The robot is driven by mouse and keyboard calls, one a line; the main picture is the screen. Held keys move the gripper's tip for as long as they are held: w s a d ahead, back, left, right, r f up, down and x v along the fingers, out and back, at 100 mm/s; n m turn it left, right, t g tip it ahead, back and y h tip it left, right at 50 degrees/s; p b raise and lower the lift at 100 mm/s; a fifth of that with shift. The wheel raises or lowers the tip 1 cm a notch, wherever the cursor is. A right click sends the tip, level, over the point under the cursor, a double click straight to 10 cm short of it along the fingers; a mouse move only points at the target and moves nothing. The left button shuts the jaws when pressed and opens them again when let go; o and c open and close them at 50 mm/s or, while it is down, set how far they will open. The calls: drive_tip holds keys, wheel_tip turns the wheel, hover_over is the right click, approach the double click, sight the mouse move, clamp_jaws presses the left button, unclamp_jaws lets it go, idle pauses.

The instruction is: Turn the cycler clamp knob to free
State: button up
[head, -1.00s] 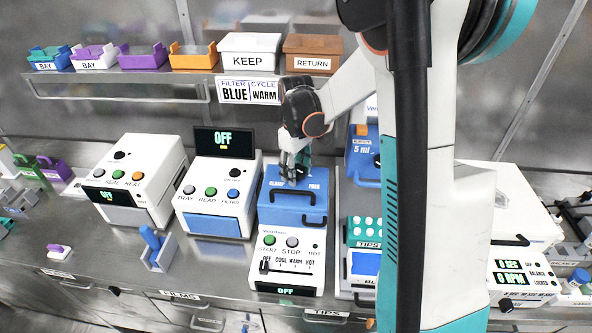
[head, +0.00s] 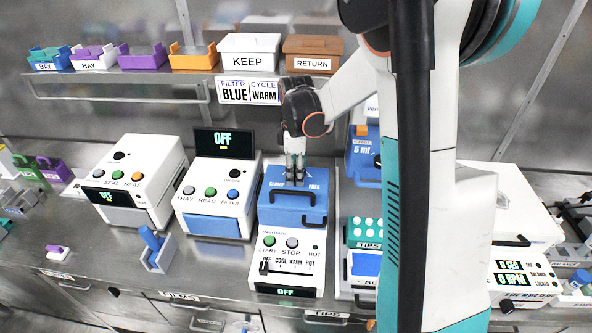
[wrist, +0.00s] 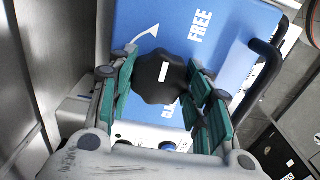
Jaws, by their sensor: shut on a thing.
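The cycler (head: 291,240) is a white unit with a blue lid (head: 278,212) marked CLAMP and FREE. The dark, lobed clamp knob (wrist: 160,80) sits on the blue lid and shows in the wrist view with a short white mark. The mark runs roughly along the line of the lettering, a little off the knob's middle toward the FREE side. My gripper (head: 295,182) points down at the lid, and its teal fingers in the wrist view (wrist: 163,88) are shut on the knob from both sides. The CLAMP word is partly hidden behind the knob and a finger.
A black lid handle (wrist: 262,75) stands close beside my fingers. The reader (head: 215,195) with its OFF screen is left of the cycler. A blue 5 ml unit (head: 362,160) and a teal tip rack (head: 364,231) are on the right. A shelf with bins runs behind.

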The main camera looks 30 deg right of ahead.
idle(0.3)
drive_tip(key=o, duration=1.1)
wheel_tip(320, 180, up, 12)
idle(0.3)
drive_tip(key=s+a+m+t+b, duration=0.1)
drive_tip(key=s+a+m+t, duration=0.1)
drive_tip(key=s, duration=0.5)
drive_tip(key=s+a+m+t+b, duration=0.1)
drive_tip(key=s+a+m+t, duration=0.1)
drive_tip(key=s+a+m, duration=0.3)
drive_tip(key=s+a+f+m+t+b, duration=0.1)
drive_tip(key=s+a+m+t, duration=0.2)
drive_tip(key=s, duration=0.6)
drive_tip(key=shift+a+m, duration=0.7)
drive_tip(key=shift+a, duration=0.25)
